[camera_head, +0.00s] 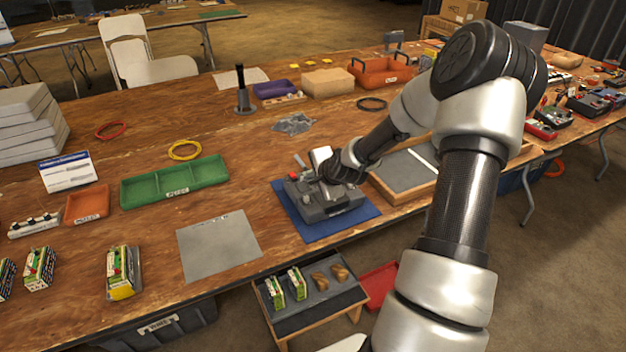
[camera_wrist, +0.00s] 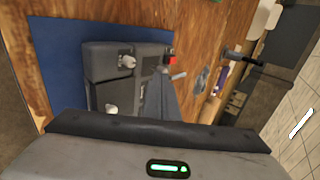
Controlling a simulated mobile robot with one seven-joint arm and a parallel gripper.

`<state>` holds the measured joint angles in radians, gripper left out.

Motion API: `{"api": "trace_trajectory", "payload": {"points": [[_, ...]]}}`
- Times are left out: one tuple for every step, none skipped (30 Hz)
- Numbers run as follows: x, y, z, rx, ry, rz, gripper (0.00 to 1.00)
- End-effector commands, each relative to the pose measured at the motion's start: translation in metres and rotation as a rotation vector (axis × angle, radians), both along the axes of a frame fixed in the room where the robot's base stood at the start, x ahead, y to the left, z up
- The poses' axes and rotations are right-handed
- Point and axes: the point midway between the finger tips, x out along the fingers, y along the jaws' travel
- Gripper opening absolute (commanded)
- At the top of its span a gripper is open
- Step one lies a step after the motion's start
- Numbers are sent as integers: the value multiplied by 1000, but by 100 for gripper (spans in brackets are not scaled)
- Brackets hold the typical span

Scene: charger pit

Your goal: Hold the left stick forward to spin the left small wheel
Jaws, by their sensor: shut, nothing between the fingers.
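A grey control box (camera_head: 337,213) lies on a blue mat (camera_head: 293,226) near the front edge of the wooden table. A short light stick (camera_head: 298,160) and a red button (camera_head: 292,176) show at its far left side. In the wrist view the box (camera_wrist: 100,62) carries two pale knobs, and the stick (camera_wrist: 178,75) shows beside the red button. My gripper (camera_wrist: 158,76) is shut and empty, its dark tapering fingers over the box, close to the stick. I cannot tell whether they touch. My wrist hides part of the box in the head view. I cannot make out the small wheels.
A grey sheet (camera_head: 218,246) and a green tray (camera_head: 174,185) lie to the left. A wooden-framed grey board (camera_head: 405,174) is close on the right. A black upright post (camera_head: 241,90) stands behind. A low stand (camera_head: 308,300) with small items is below the table edge.

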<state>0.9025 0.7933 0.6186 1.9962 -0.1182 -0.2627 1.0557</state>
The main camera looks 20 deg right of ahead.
Motion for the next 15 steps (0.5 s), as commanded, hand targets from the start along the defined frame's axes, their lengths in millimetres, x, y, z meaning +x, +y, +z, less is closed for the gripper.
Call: {"api": "trace_trajectory", "payload": {"points": [[-12,-3,10,-1,0,-4,0],[-20,-3,14,-1,1,-4,0],[-28,-3,18,-1,1,-4,0],[-35,-4,22,-1,1,-5,0],[-40,-4,26,0,0,-5,0],[-48,-4,29,-1,1,-5,0],[-54,-4,33,0,0,-5,0],[-58,-5,36,0,0,-5,0],[-65,-4,38,-1,1,-4,0],[-69,-4,41,-1,0,-4,0],[-72,-4,43,-1,0,-4,0],[-76,-5,45,1,1,-4,0],[-79,-4,46,0,0,-3,0],[-81,-4,47,2,0,-3,0],[-84,-4,48,1,1,-2,0]]}}
